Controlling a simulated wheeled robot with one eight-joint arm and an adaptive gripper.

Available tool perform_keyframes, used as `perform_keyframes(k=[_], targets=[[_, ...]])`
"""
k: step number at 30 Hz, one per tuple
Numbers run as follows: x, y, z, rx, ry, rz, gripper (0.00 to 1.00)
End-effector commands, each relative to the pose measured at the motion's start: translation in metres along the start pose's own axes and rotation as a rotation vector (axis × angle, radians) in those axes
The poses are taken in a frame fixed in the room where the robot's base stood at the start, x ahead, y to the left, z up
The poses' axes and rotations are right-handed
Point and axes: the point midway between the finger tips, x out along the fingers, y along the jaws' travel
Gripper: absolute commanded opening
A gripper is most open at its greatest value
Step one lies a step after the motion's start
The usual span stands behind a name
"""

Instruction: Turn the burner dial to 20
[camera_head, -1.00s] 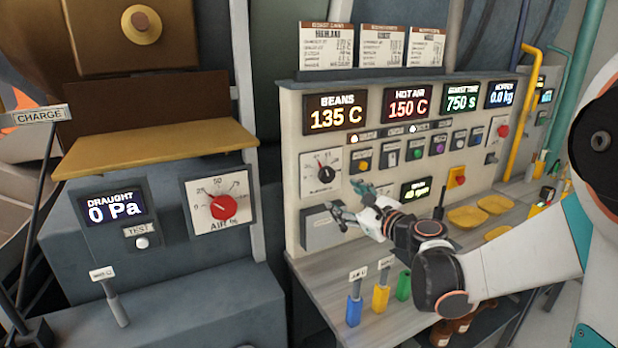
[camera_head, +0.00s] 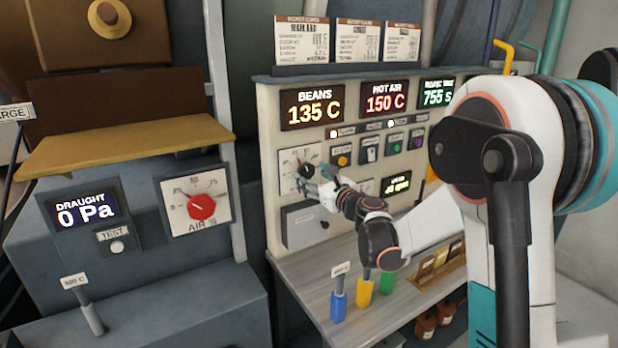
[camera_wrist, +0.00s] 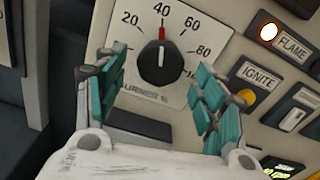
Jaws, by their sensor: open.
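The burner dial (camera_wrist: 160,64) is a black knob with a red pointer on a white plate, marked 20, 40, 60, 80 in the wrist view. Its pointer stands at about 40. In the head view the burner dial (camera_head: 306,171) is partly covered by my gripper (camera_head: 325,180). In the wrist view my gripper (camera_wrist: 160,92) is open, its teal-padded fingers to the left and right of the knob. I see no contact between fingers and knob.
An ignite button (camera_wrist: 244,101) and a lit flame lamp (camera_wrist: 268,32) are to the right of the dial. A separate air dial (camera_head: 201,206) with a red knob is to the left. Colored handles (camera_head: 364,290) stand on the counter below my arm.

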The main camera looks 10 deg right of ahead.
Motion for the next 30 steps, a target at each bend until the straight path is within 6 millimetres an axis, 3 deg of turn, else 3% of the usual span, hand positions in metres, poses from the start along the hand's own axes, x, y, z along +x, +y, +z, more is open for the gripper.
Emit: perform_keyframes(k=[6,17,23,30], targets=[[0.022,0.001,0.0,0.0,0.0,0.001,0.64],[0.025,0.0,0.0,-0.001,0.0,0.001,0.64],[0.025,0.0,0.0,-0.001,0.0,0.001,0.2],[0.025,0.0,0.0,-0.007,0.0,0.001,0.2]])
